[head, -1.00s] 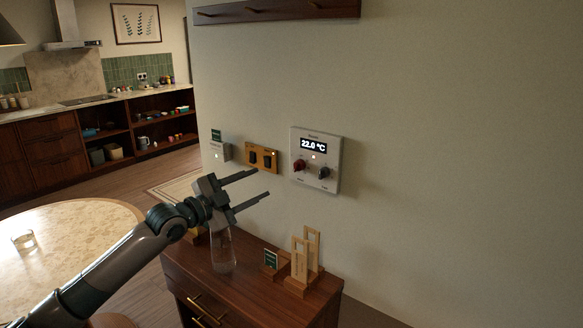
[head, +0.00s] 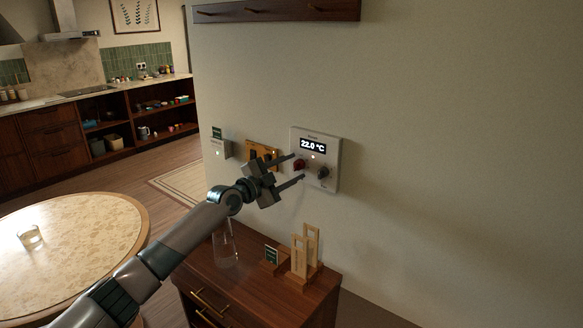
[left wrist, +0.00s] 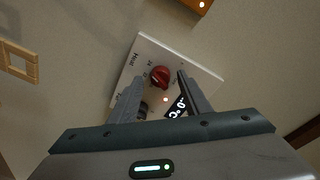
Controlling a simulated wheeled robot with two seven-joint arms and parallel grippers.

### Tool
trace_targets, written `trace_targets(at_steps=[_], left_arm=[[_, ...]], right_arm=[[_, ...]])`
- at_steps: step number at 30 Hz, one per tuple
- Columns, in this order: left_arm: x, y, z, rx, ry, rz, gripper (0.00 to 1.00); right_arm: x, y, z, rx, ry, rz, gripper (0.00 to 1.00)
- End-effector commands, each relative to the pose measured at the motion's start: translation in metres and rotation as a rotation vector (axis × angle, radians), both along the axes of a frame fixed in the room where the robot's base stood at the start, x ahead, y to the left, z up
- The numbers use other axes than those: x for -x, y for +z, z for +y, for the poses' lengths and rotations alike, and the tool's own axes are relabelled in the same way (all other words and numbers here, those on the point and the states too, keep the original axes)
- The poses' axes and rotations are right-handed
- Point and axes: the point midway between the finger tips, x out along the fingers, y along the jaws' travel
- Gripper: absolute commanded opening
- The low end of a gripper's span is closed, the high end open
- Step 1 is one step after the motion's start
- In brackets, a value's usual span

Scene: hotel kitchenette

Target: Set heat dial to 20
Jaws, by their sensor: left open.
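The white thermostat panel (head: 330,170) is on the wall, and its display (head: 313,146) reads 22.0 °C. Below the display are a red dial (head: 300,165) on the left and a dark dial (head: 323,172) on the right. My left gripper (head: 298,168) is open, its fingers pointing at the panel by the red dial. In the left wrist view the red dial (left wrist: 160,76) lies ahead, between the lines of the two open fingers (left wrist: 160,85); contact cannot be told. The dark dial (left wrist: 143,108) is partly hidden there by a finger. My right gripper is not in view.
A wooden switch plate (head: 262,150) and a small white box (head: 221,149) are on the wall left of the panel. Below stands a wooden cabinet (head: 262,290) with a glass vase (head: 226,246) and a wooden stand (head: 303,262). The wall to the right is clear.

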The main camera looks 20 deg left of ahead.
Motion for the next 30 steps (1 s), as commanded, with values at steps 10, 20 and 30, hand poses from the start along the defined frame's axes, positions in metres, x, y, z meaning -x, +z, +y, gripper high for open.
trace_targets(at_steps=[10, 20, 30], left_arm=[[-0.002, 0.000, -0.001, 0.000, 0.000, 0.000, 0.44], [-0.002, 0.000, -0.001, 0.001, 0.000, 0.000, 0.03], [-0.002, -0.003, -0.001, 0.061, 0.000, 0.022, 0.03]], right_arm=[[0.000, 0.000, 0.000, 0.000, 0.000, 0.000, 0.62], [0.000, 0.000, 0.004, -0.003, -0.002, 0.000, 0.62], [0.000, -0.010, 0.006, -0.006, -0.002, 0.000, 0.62]])
